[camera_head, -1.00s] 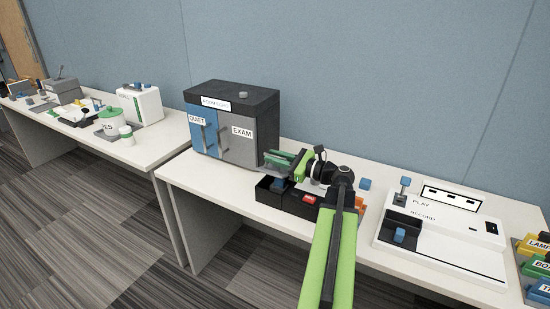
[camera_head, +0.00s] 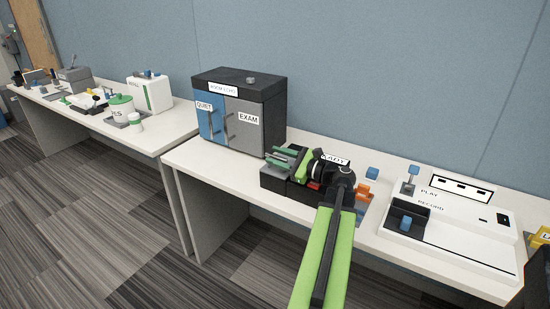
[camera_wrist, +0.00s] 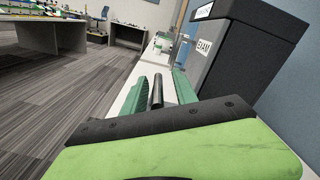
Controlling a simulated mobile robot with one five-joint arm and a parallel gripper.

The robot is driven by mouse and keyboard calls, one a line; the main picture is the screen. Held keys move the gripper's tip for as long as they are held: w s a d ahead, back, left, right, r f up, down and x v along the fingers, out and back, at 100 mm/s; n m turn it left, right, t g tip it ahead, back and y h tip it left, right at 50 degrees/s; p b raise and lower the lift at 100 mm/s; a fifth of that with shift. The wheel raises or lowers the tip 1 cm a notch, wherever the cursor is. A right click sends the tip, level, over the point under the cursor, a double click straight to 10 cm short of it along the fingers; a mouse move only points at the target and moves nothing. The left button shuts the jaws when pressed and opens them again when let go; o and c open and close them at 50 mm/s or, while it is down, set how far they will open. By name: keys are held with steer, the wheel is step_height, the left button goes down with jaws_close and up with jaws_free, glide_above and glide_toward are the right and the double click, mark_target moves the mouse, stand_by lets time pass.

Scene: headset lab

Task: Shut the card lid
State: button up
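My gripper (camera_head: 284,156) reaches left over a black tray-like box (camera_head: 273,181) on the near desk. Its two teal fingers stand apart in the wrist view (camera_wrist: 157,92). A dark rod (camera_wrist: 157,91) shows between them, with a gap on each side; I cannot tell whether it is part of the card lid. My arm and gripper hide much of the box, and I cannot make out the lid clearly. A red piece (camera_head: 314,185) shows beside the box under my gripper.
A dark cabinet (camera_head: 269,112) with QUIET and EXAM doors stands close behind my gripper. A white PLAY/RECORD console (camera_head: 470,238) is at right. A blue block (camera_head: 372,172) and an orange piece (camera_head: 362,191) lie between. The desk's left front edge (camera_head: 205,178) is clear.

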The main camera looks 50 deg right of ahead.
glide_above(323, 189)
steer(key=shift+w, duration=0.1)
stand_by(0.3)
stand_by(0.4)
